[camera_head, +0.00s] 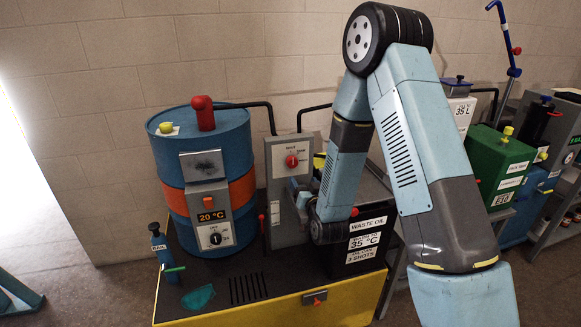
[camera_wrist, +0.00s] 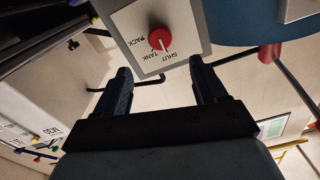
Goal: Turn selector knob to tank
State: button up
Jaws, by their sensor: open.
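The red selector knob (camera_head: 292,161) sits on a pale panel (camera_head: 277,150) beside the blue drum. In the wrist view the knob (camera_wrist: 159,38) appears upside down, with printed labels PACK, TANK and SHUT around it. Its white pointer line points toward SHUT. My gripper (camera_wrist: 161,72) is open, its two dark fingers apart with nothing between them. The knob lies beyond the fingertips, roughly between them in the picture, and looks untouched. In the head view my gripper (camera_head: 301,188) is just below and right of the knob, partly hidden by my arm.
The blue drum (camera_head: 222,150) with an orange band stands left of the panel. A black waste oil box (camera_head: 366,247) is at right, and a blue bottle (camera_head: 160,246) is at the left. Black pipes (camera_head: 270,118) run above the panel. A green container (camera_head: 499,160) stands farther right.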

aim_at(293, 164)
jog(key=x, duration=1.1)
jog(key=shift+w+a+f, duration=0.1)
jog(key=shift+w+a, duration=0.05)
jog(key=shift+w, duration=0.2)
jog(key=shift+c, duration=0.3)
